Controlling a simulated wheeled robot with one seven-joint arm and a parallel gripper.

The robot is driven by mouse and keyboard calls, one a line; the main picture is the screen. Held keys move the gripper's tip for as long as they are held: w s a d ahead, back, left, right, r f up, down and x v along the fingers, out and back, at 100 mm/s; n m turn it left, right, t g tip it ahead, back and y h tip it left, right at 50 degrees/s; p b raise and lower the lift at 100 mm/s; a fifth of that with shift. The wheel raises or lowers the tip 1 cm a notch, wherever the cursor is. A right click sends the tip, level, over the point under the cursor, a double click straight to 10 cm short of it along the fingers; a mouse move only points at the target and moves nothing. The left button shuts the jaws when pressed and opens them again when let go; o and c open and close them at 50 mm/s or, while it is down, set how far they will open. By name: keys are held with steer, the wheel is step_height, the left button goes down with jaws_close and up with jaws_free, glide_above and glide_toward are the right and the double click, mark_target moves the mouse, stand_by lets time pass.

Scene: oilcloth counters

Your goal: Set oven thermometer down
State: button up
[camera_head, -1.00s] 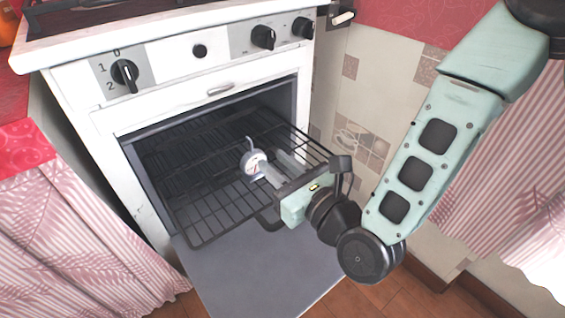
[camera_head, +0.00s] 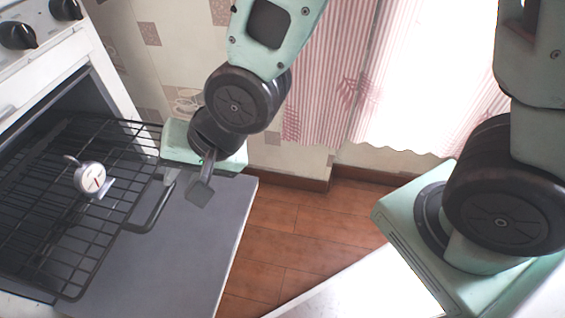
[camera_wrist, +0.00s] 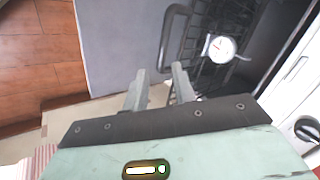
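The oven thermometer (camera_head: 89,178) is a small round white dial with a metal hook and base. It stands on the black wire rack (camera_head: 72,285) of the open oven, tilted in the head view. It also shows in the wrist view (camera_wrist: 221,48), beyond and right of the fingers. My gripper (camera_wrist: 160,88) is open, with nothing between its two grey fingers. It is apart from the thermometer, to its right in the head view. There my gripper's body partly hides its fingers.
The white stove front with black knobs (camera_head: 18,36) is at left. A tiled wall and striped curtain (camera_head: 325,85) stand behind. Wooden floor (camera_head: 270,235) is clear at centre.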

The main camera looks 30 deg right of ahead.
steer(key=s+d+r+n+g+h, duration=0.2)
steer(key=s+d+n, duration=0.3)
steer(key=d, duration=0.1)
steer(key=s+d+r+n+g+h, duration=0.1)
steer(key=s+d+r+n+h, duration=0.2)
steer(key=d, duration=0.4)
steer(key=s+n, duration=0.1)
steer(key=n, duration=0.1)
steer(key=shift+s+n+g+h, duration=0.3)
steer(key=shift+s+n+g, duration=0.1)
steer(key=shift+d, duration=0.1)
